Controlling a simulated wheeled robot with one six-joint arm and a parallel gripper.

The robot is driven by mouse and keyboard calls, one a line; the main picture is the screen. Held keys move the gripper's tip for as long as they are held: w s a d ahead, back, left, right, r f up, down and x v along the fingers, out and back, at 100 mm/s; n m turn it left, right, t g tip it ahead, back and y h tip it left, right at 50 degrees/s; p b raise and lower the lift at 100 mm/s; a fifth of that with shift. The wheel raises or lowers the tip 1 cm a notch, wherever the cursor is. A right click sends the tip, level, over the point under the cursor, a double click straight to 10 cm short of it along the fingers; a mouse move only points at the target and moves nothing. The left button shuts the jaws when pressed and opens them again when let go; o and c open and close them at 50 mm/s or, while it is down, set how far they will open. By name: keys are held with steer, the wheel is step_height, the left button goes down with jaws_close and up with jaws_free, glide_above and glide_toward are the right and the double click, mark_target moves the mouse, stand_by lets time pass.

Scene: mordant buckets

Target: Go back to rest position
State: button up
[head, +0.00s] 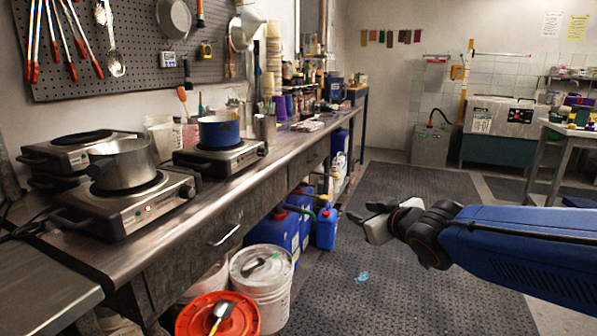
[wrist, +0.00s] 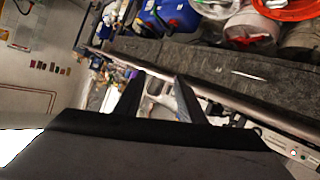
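My gripper (head: 364,217) hangs in the air over the dark floor mat, at the end of my blue arm, to the right of the workbench. It points left toward the bench. In the wrist view, my gripper (wrist: 159,78) shows two dark fingers standing apart, with nothing held between them. The wrist picture is rolled sideways. No task object is named.
The steel workbench (head: 215,184) runs along the left with hot plates, a metal pot (head: 122,165) and a blue pot (head: 219,133). Buckets, including one with a red lid (head: 200,318), and blue jugs (head: 326,229) stand below. The floor mat (head: 395,290) is mostly clear.

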steer(key=s+d+f+m+g+h, duration=0.45)
steer(key=s+d+f, duration=0.25)
steer(key=s+d, duration=0.5)
steer(key=s+f+m+g, duration=0.1)
steer(key=s+f+g, duration=0.1)
steer(key=s, duration=0.5)
steer(key=s+d+f+m+g, duration=0.1)
steer(key=s+f, duration=0.3)
steer(key=s, duration=0.4)
steer(key=shift+g, duration=0.55)
steer(key=shift+y, duration=0.25)
